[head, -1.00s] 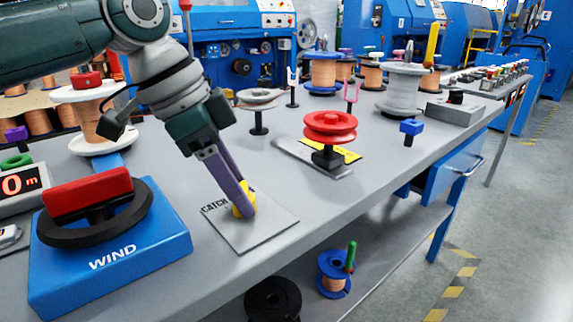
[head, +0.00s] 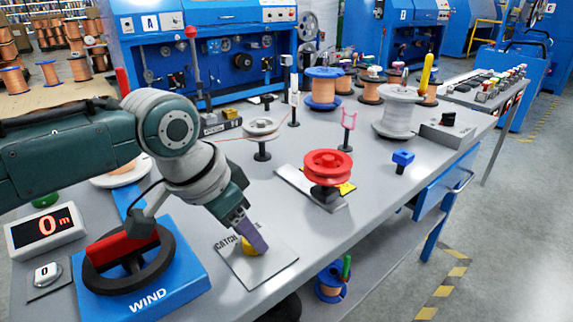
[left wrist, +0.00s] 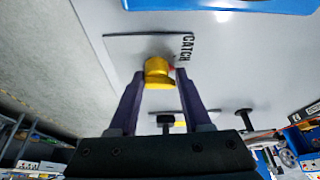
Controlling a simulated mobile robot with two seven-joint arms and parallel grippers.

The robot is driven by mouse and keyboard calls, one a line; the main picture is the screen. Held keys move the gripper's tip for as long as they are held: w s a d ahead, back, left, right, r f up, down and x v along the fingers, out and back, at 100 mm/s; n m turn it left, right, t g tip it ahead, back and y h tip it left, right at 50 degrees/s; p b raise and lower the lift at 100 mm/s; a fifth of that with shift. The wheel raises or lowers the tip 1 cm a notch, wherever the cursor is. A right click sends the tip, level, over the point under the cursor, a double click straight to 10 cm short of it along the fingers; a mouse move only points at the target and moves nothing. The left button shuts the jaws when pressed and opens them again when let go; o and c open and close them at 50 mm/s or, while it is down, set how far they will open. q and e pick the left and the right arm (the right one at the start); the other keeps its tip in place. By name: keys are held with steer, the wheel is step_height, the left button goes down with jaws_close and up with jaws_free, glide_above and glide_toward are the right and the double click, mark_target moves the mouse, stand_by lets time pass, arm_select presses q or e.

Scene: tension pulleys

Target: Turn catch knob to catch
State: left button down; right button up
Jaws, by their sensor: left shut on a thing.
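The yellow catch knob (head: 249,246) stands on a grey plate (head: 278,263) lettered CATCH, near the front edge of the bench. It also shows in the left wrist view (left wrist: 158,72), with a small red mark beside it near the lettering. My left gripper (head: 258,246) comes down onto the knob from above and is shut on it. In the left wrist view its purple fingers (left wrist: 158,82) stand on either side of the knob. In the head view the fingers hide part of the knob. My right gripper is not in view.
The blue WIND box (head: 185,280) with its black handwheel stands left of the plate, under my left arm. A red pulley (head: 328,167) on a slotted base stands behind right. A blue knob (head: 402,158) is farther right. The bench between is clear.

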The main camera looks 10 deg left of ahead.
arm_select(q)
steer(key=n+p, duration=0.2)
steer(key=d+n+y+p, duration=0.1)
steer(key=shift+s+r+n+t, duration=0.15)
steer(key=shift+r+n+t, duration=0.15)
steer(key=shift+t, duration=0.1)
steer(key=shift+f+n+y+p, duration=0.2)
steer(key=shift+n+y+p, duration=0.35)
steer(key=shift+n, duration=0.65)
steer(key=shift+a+f+n+y, duration=0.15)
steer(key=shift+n+y, duration=0.2)
steer(key=shift+n, duration=0.75)
